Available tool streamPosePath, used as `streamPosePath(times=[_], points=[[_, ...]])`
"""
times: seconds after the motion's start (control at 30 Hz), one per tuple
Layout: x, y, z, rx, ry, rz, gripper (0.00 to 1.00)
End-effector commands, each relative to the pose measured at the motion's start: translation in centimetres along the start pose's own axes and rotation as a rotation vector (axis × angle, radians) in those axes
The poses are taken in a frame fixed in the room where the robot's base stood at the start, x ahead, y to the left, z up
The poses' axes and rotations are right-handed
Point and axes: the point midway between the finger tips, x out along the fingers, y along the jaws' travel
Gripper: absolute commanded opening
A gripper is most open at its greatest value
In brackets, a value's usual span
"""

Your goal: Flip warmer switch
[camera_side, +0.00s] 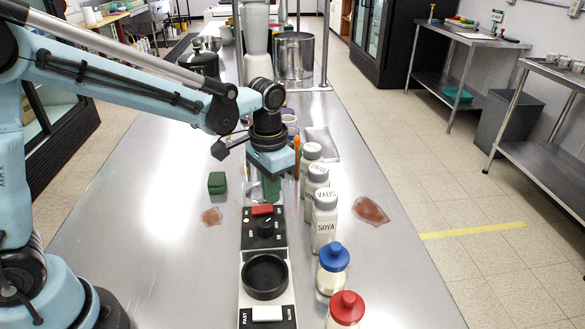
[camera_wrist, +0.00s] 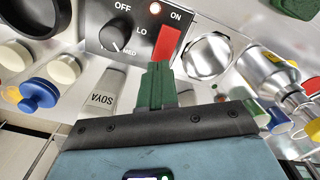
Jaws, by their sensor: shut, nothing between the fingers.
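The warmer's black control panel (camera_side: 276,240) stands on the steel counter, and it fills the upper middle of the wrist view (camera_wrist: 100,48). Its red switch (camera_side: 262,210) is at the panel's far end. In the wrist view the red switch (camera_wrist: 169,44) lies near the ON label, with a bright reddish lamp (camera_wrist: 155,8) above it. A black knob (camera_wrist: 114,33) sits beside the switch. My gripper (camera_wrist: 157,68) has green fingers, shut together and empty. In the side view the gripper (camera_side: 270,198) is just beyond the switch. I cannot tell whether the tips touch it.
Several white-labelled bottles, including SOYA (camera_side: 324,222), a blue-capped jar (camera_side: 333,268) and a red-capped jar (camera_side: 346,309) line the right side. A white-and-black FAST/SLOW unit (camera_side: 266,277) is nearest.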

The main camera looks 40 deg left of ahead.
Motion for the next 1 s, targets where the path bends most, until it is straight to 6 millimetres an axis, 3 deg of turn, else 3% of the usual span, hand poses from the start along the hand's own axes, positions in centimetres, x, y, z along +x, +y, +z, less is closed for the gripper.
streamPosePath(times=[1.0], points=[[0.91, 0.00, -0.02, 0.000, 0.000, 0.000, 0.00]])
